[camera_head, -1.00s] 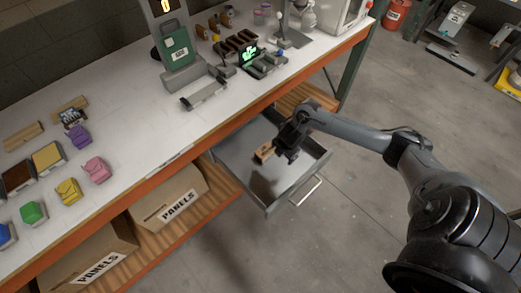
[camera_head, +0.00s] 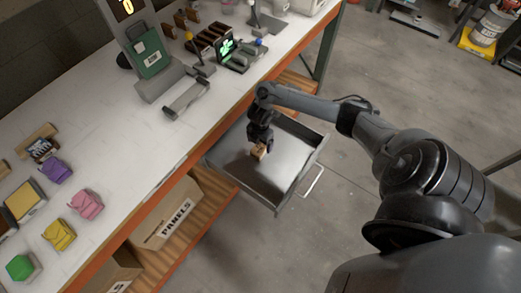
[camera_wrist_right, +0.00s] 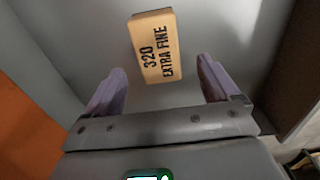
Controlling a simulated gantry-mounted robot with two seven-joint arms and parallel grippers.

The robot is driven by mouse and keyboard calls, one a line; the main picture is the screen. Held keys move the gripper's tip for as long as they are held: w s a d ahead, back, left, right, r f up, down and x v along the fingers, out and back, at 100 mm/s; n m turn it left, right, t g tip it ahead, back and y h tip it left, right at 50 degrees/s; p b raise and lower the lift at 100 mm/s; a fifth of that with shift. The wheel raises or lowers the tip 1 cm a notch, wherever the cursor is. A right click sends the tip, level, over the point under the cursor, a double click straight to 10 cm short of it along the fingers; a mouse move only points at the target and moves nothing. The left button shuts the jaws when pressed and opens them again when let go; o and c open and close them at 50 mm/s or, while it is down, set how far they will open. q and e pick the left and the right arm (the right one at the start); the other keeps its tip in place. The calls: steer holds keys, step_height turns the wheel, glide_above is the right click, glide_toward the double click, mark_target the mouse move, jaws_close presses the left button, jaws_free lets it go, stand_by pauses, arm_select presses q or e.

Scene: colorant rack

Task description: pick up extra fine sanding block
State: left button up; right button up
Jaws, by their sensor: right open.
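The extra fine sanding block (camera_wrist_right: 158,48) is a tan block printed "320 EXTRA FINE". It lies on the grey floor of the open drawer (camera_head: 240,183). In the head view the block (camera_head: 259,152) shows just beside my right gripper (camera_head: 262,143). In the right wrist view my right gripper (camera_wrist_right: 160,90) is open, its two fingers spread wider than the block. The block lies ahead of the fingertips, roughly centred between them and a little tilted, with its near end about level with them. I cannot tell the exact gap. My left gripper is not in view.
The drawer walls stand around the block, with a handle (camera_head: 311,181) at the front. The orange-edged workbench (camera_head: 112,130) is above the drawer to the left. A panels box (camera_head: 172,212) sits on the shelf below. The rest of the drawer floor looks clear.

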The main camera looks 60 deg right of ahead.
mark_target(261, 147)
steer(key=f, duration=0.1)
steer(key=f+b, duration=0.1)
steer(key=f, duration=0.2)
steer(key=shift+d+f, duration=0.15)
steer(key=shift+d, duration=0.2)
steer(key=shift+f+b, duration=0.35)
steer(key=shift+f, duration=0.1)
steer(key=shift+c, duration=0.3)
steer(key=c, duration=1)
steer(key=shift+r, duration=0.15)
